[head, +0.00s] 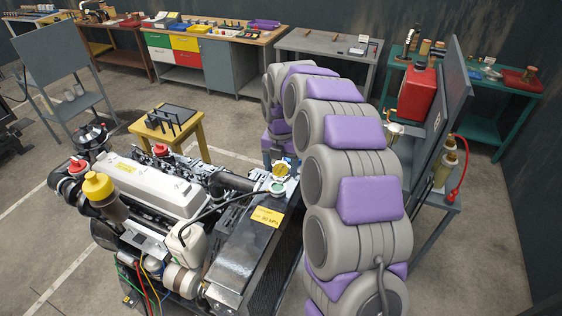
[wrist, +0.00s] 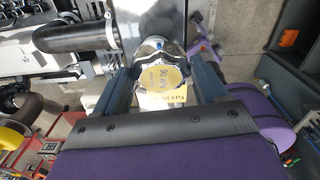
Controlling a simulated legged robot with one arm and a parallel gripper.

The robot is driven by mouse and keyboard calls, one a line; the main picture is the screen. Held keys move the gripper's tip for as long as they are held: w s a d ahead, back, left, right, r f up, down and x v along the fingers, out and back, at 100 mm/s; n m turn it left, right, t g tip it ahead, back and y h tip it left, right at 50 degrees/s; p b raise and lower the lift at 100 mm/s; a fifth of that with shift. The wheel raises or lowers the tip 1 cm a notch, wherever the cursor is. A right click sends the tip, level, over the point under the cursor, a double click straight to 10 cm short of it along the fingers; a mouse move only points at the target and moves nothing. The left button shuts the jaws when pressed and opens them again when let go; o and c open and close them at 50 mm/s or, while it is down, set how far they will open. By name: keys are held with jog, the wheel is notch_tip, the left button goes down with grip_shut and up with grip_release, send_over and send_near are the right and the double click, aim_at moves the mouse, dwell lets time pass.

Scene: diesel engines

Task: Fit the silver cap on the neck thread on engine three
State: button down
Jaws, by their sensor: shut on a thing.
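In the head view the cap's yellow top (head: 281,171) shows at the far end of the black radiator (head: 245,250) on the near engine (head: 155,188). A yellow 90 kPa plate (head: 267,216) is on the radiator top.
My arm arches over the right side. The engine carries a yellow cap (head: 98,186) and red caps (head: 78,166). A black hose (wrist: 75,38) lies left of the gripper. A yellow stool (head: 170,130) stands behind; a grey stand with a red can (head: 417,93) is right.

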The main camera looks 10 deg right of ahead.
aim_at(275, 169)
jog(key=shift+s+a+f+b, duration=0.2)
jog(key=shift+a+f+b, duration=0.15)
jog(key=shift+a+f, duration=0.55)
jog(key=shift+w+a+f, duration=0.1)
jog(key=shift+a+f, duration=0.15)
jog(key=shift+f, duration=0.45)
jog(key=shift+d+f+b, duration=0.45)
jog(key=shift+f+b, duration=0.05)
jog(key=shift+d+r, duration=0.15)
jog(key=shift+d, duration=0.35)
jog(key=shift+a+g+p, duration=0.3)
jog(key=shift+a+p, duration=0.4)
jog(key=shift+p, duration=0.2)
jog(key=shift+w+d+g+y+p, duration=0.25)
jog(key=shift+d+g+y+p, duration=0.2)
jog(key=shift+d+p, duration=0.2)
jog(key=shift+d+f+g, duration=0.1)
jog(key=shift+f+g, duration=0.15)
jog(key=shift+a+g+y+p, duration=0.25)
jog(key=shift+a+g+p, duration=0.05)
jog(key=shift+a+p, duration=0.15)
